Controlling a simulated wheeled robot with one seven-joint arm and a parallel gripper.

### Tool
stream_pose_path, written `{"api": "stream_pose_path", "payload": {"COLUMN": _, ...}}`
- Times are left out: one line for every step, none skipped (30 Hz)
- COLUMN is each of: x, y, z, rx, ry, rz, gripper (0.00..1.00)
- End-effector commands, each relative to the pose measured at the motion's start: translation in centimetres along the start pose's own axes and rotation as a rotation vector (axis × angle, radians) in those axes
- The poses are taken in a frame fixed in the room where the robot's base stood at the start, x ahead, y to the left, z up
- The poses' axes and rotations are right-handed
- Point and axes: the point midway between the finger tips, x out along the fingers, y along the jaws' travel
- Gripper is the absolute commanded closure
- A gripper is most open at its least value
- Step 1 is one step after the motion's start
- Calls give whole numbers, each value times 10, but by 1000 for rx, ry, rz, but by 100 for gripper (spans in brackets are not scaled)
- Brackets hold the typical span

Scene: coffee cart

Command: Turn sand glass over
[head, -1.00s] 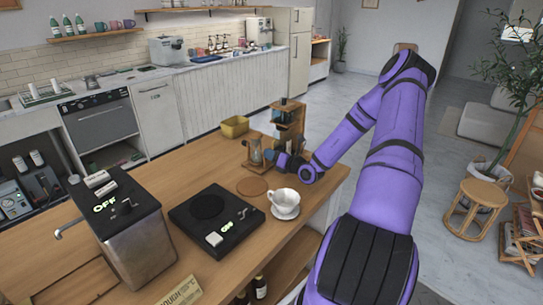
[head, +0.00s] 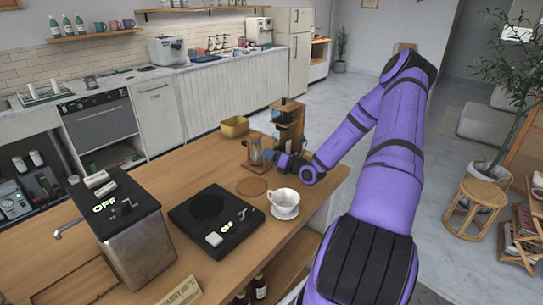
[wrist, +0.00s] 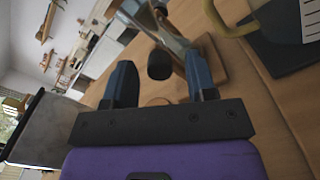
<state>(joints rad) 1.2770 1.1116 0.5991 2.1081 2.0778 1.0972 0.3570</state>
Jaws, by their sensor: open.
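The sand glass (head: 255,153) stands in its wooden frame near the far right part of the counter, left of my gripper (head: 277,160). In the wrist view the sand glass (wrist: 170,32) shows at the top, just beyond my fingers, with its wooden base (wrist: 214,68) at the right. A dark round knob (wrist: 160,66) on the stand's near side faces my gripper (wrist: 160,82) and shows between the two blue fingers. The fingers are apart, with nothing held. I cannot tell whether they reach around the knob.
A wooden coffee stand (head: 289,122) stands close behind the gripper. A yellow bin (head: 234,126) is at the counter's far edge. A round coaster (head: 251,187), a white cup (head: 284,197) on a saucer and a black scale (head: 215,218) lie nearer.

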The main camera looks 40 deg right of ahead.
Motion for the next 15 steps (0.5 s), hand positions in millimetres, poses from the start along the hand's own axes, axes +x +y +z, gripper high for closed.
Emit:
{"api": "stream_pose_path", "payload": {"x": -6, "y": 0, "z": 0, "rx": 0, "ry": 0, "rz": -2, "gripper": 48}}
{"api": "stream_pose_path", "payload": {"x": -10, "y": 0, "z": 0, "rx": 0, "ry": -1, "rz": -2, "gripper": 48}}
{"api": "stream_pose_path", "payload": {"x": -17, "y": -1, "z": 0, "rx": 1, "ry": -1, "rz": -3, "gripper": 48}}
{"api": "stream_pose_path", "payload": {"x": -22, "y": -1, "z": 0, "rx": 1, "ry": -1, "rz": -4, "gripper": 48}}
{"api": "stream_pose_path", "payload": {"x": -28, "y": -1, "z": 0, "rx": 1, "ry": 0, "rz": -4, "gripper": 48}}
{"api": "stream_pose_path", "payload": {"x": -36, "y": -1, "z": 0, "rx": 0, "ry": 0, "rz": -3, "gripper": 48}}
{"api": "stream_pose_path", "payload": {"x": -42, "y": -1, "z": 1, "rx": 0, "ry": -1, "rz": -4, "gripper": 48}}
{"api": "stream_pose_path", "payload": {"x": -48, "y": -1, "z": 1, "rx": 0, "ry": -1, "rz": -4, "gripper": 48}}
{"api": "stream_pose_path", "payload": {"x": -56, "y": -1, "z": 0, "rx": 0, "ry": 0, "rz": -4, "gripper": 48}}
{"api": "stream_pose_path", "payload": {"x": -61, "y": -1, "z": 0, "rx": 1, "ry": 0, "rz": -4, "gripper": 48}}
{"api": "stream_pose_path", "payload": {"x": -66, "y": -1, "z": 0, "rx": 1, "ry": -1, "rz": -4, "gripper": 48}}
{"api": "stream_pose_path", "payload": {"x": -73, "y": -1, "z": 0, "rx": 0, "ry": -1, "rz": -3, "gripper": 48}}
{"api": "stream_pose_path", "payload": {"x": -78, "y": -1, "z": 0, "rx": 1, "ry": 0, "rz": -4, "gripper": 48}}
{"api": "stream_pose_path", "payload": {"x": -82, "y": -1, "z": 0, "rx": 1, "ry": 0, "rz": -4, "gripper": 48}}
{"api": "stream_pose_path", "payload": {"x": -86, "y": -1, "z": 0, "rx": 1, "ry": 0, "rz": -3, "gripper": 48}}
